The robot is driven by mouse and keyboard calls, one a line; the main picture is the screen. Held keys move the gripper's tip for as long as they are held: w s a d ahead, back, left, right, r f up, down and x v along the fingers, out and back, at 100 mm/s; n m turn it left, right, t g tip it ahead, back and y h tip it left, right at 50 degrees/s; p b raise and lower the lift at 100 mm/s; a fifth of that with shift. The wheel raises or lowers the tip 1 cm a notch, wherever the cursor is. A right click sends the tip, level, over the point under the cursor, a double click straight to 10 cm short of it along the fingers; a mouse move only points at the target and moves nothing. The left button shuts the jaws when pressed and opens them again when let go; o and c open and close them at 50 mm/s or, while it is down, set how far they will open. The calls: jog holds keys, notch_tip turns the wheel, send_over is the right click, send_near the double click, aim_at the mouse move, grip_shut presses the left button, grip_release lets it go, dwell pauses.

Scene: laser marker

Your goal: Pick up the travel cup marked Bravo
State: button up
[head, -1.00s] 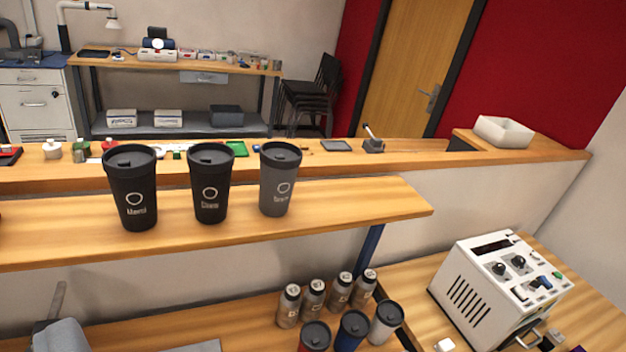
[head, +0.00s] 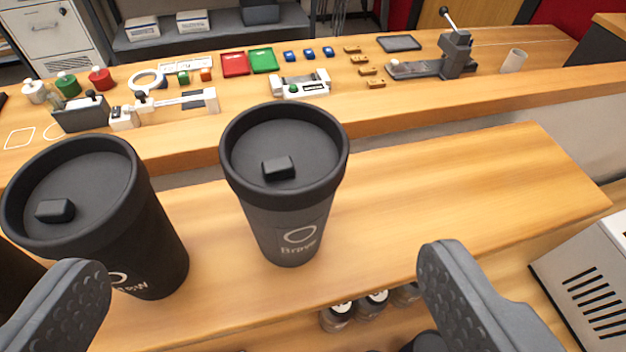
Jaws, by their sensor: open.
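The dark grey travel cup marked Bravo (head: 285,205) stands upright on the wooden shelf, with a black lid, a ring logo and its name on the front. A black travel cup (head: 150,225) stands to its left; its lettering is partly hidden by my left finger. My gripper (head: 270,290) is open and empty, with one finger at the lower left and one at the lower right. The Bravo cup is ahead of the gap between the fingers, apart from both. The left finger overlaps the black cup in the picture; I cannot tell whether they touch.
The wooden shelf (head: 480,190) is clear right of the Bravo cup. Behind it, a longer bench (head: 390,115) holds small trays, tools and a lever press (head: 455,55). Several bottles (head: 372,303) stand below the shelf. A white instrument (head: 590,285) is at right.

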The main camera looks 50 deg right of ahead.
aim_at(282, 158)
jog(key=p+x, duration=0.1)
jog(key=x, duration=0.5)
jog(key=shift+w+d+f, duration=0.2)
jog(key=shift+w+d, duration=0.05)
jog(key=shift+w, duration=0.05)
jog(key=shift+s+p+x, duration=0.25)
jog(key=shift+p+x, duration=0.3)
jog(key=shift+x, duration=2.15)
jog(key=shift+s, duration=0.1)
jog(key=c, duration=0.8)
